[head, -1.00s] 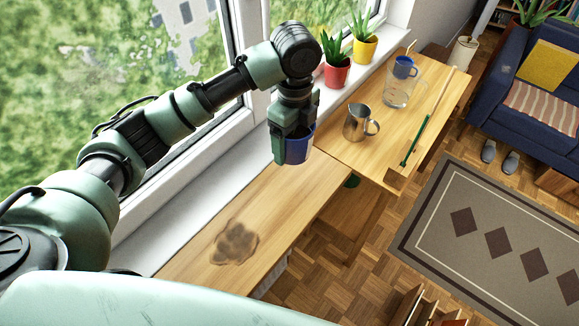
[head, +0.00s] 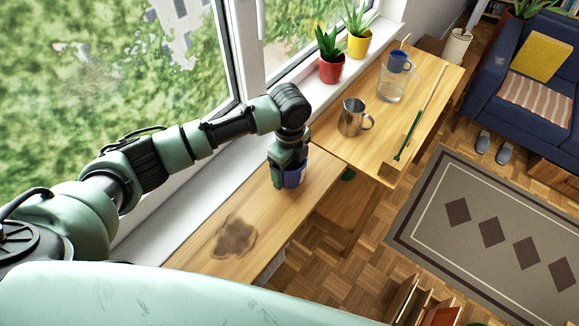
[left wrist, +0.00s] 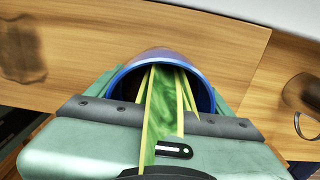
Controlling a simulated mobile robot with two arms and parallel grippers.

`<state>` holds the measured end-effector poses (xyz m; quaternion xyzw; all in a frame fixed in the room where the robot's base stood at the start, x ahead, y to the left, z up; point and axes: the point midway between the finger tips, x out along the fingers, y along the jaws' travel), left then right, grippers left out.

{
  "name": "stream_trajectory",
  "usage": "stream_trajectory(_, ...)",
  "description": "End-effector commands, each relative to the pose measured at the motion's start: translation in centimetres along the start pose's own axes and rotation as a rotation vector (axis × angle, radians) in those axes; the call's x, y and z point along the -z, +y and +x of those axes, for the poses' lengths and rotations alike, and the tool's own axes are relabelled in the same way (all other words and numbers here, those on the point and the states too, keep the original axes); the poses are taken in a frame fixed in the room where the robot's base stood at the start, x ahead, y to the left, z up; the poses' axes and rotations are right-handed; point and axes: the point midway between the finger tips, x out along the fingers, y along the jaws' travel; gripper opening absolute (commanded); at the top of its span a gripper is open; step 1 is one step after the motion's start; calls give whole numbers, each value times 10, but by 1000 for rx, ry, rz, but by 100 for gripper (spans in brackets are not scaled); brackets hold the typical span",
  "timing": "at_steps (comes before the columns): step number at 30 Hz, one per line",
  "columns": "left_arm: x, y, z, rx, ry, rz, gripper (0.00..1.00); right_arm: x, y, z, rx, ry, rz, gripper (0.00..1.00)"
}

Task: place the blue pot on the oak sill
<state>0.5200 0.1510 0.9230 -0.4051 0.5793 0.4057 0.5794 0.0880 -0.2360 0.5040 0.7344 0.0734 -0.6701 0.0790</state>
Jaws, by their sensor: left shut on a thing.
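The blue pot (head: 293,177) is in my left gripper (head: 284,178), which is shut on it. In the left wrist view, the pot's blue rim (left wrist: 160,57) surrounds green leaves with yellow edges. The pot looks roughly upright, low over the oak sill (head: 205,250), the wooden board along the window. I cannot tell whether its base touches the wood, as the gripper hides part of it. My right gripper is not in view.
A dark stain (head: 234,236) marks the board nearer me. A red pot (head: 331,69) and yellow pot (head: 359,45) stand by the window.

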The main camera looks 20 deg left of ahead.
Motion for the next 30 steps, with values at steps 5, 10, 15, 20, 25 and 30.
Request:
stream_trajectory(5, 0, -1, 1, 1, 0, 0, 17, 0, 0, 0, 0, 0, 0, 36)
stream_trajectory(10, 0, 0, 2, 0, 0, 0, 100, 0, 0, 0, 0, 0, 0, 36)
stream_trajectory(15, 0, 0, 2, 0, 0, 0, 100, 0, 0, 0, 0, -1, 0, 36)
stream_trajectory(20, 0, -2, -10, 4, 0, 1, 100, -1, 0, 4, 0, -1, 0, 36)
stream_trajectory(25, -1, -2, -43, 7, 0, 1, 100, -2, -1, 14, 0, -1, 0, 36)
stream_trajectory(30, 0, -2, -80, 6, -1, 1, 100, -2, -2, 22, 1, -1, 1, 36)
